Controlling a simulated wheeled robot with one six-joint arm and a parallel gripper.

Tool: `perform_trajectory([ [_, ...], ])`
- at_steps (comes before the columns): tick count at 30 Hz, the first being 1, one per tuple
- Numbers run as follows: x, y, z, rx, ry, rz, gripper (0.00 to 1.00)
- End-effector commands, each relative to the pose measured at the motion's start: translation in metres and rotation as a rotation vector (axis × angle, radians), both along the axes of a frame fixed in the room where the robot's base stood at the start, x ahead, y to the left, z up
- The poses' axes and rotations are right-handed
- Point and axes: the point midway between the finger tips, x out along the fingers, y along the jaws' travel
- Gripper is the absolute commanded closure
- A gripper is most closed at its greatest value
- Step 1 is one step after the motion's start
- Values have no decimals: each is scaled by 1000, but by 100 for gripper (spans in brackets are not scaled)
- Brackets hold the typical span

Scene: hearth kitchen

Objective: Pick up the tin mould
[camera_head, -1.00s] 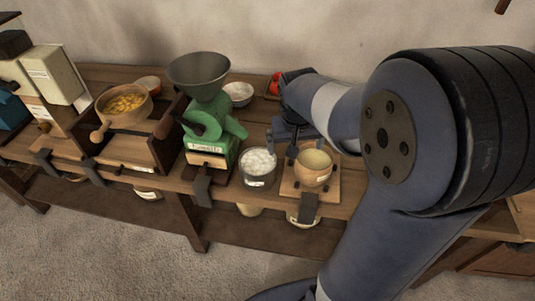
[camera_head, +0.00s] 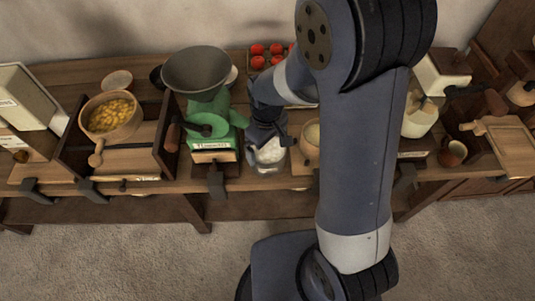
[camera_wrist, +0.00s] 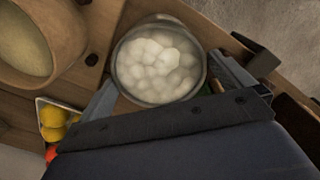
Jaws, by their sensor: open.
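A round grey metal tin (camera_wrist: 160,92) filled with white lumps is at the top middle of the wrist view. It also shows in the head view (camera_head: 269,168) on the wooden counter, right of the green mill. I cannot tell for certain that it is the tin mould; no other clear candidate shows. My gripper (camera_wrist: 165,84) is open, with one finger at each side of the tin. In the head view my gripper (camera_head: 268,146) is over the tin and hides part of it. I cannot tell whether the fingers touch it.
The green mill (camera_head: 220,124) stands close left. A wooden pot (camera_wrist: 69,28) with pale contents stands close to the tin; my arm partly covers it in the head view. A crate of red fruit (camera_head: 257,62) is behind. A pan of yellow pieces (camera_head: 112,114) is further left.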

Motion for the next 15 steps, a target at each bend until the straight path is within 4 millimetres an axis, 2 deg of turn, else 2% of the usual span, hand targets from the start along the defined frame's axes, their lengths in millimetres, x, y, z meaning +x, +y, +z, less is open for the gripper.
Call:
perform_trajectory([
  [5, 0, 0, -9, 0, 1, -1, 0],
  [15, 1, -1, -48, -1, 1, -2, 0],
])
